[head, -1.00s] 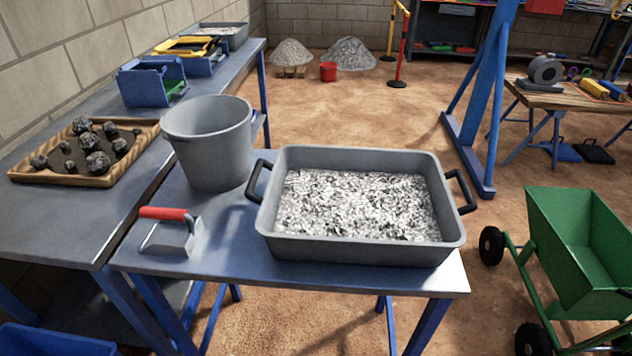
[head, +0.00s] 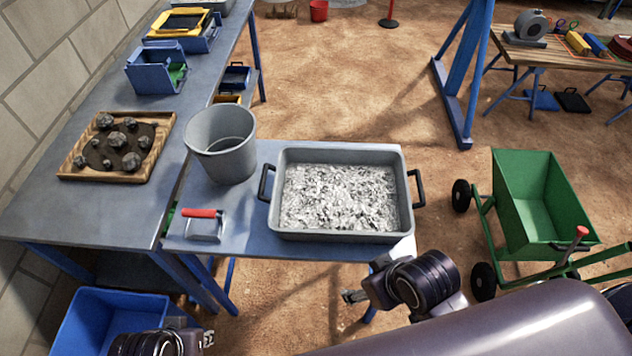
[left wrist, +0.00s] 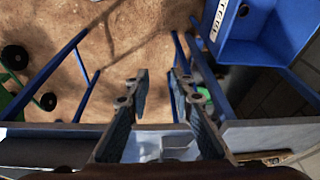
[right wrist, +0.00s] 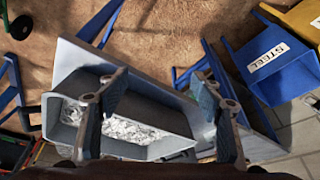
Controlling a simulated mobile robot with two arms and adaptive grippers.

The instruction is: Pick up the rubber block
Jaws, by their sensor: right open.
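I cannot make out for certain which thing is the rubber block. A red-handled hand tool (head: 204,225) lies at the front left of the near blue table (head: 250,240). Small yellow (head: 577,42) and blue (head: 596,45) items lie on the far wooden bench. My right gripper (head: 350,297) is in front of the near table, below the tray, open and empty; its spread fingers show in the right wrist view (right wrist: 158,85). My left gripper (head: 207,338) is low at the front left beside a blue bin; its fingers stand apart and empty in the left wrist view (left wrist: 160,78).
A wooden tray of rocks (head: 75,172) is on the left bench. A blue bin (head: 85,325) is at front left, a green cart (head: 540,200) at right. Open floor lies beyond.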

